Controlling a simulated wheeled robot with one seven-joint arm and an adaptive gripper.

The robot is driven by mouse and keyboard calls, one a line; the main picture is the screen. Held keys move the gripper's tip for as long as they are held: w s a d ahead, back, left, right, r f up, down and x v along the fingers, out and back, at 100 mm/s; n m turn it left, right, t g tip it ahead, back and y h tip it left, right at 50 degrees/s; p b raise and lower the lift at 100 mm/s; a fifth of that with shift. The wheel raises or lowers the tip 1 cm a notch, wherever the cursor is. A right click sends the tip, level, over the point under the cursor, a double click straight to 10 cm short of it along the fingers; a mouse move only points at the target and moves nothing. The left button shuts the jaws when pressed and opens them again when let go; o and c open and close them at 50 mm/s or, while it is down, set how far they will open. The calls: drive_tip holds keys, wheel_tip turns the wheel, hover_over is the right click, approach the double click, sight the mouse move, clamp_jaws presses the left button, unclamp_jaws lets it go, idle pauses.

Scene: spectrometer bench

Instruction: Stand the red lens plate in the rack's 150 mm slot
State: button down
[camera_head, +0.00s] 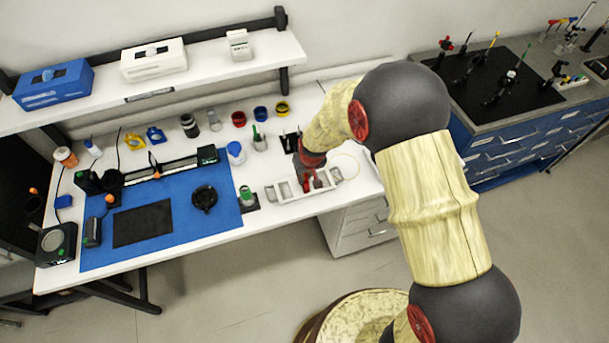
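A pale rack (290,201) with several compartments lies at the front right part of the white bench. My gripper (312,183) points down over the right half of the rack, at the end of my arm. Small red parts show at and below its fingers. They are too small to tell whether they are the red lens plate or parts of the gripper. Whether the fingers are open or shut cannot be made out. The slot marks on the rack, including the 150 mm one, are not readable, and my gripper hides part of the rack.
A small green-topped item (247,196) stands just left of the rack. A blue mat (222,214) with a black round item (204,197) lies farther left. Dark holders (291,141) and several coloured jars stand behind. A shelf (205,68) overhangs the bench's back.

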drive_tip(key=c, duration=1.8)
unclamp_jaws()
drive_tip(key=shift+o, duration=0.2)
drive_tip(key=v, duration=1.2)
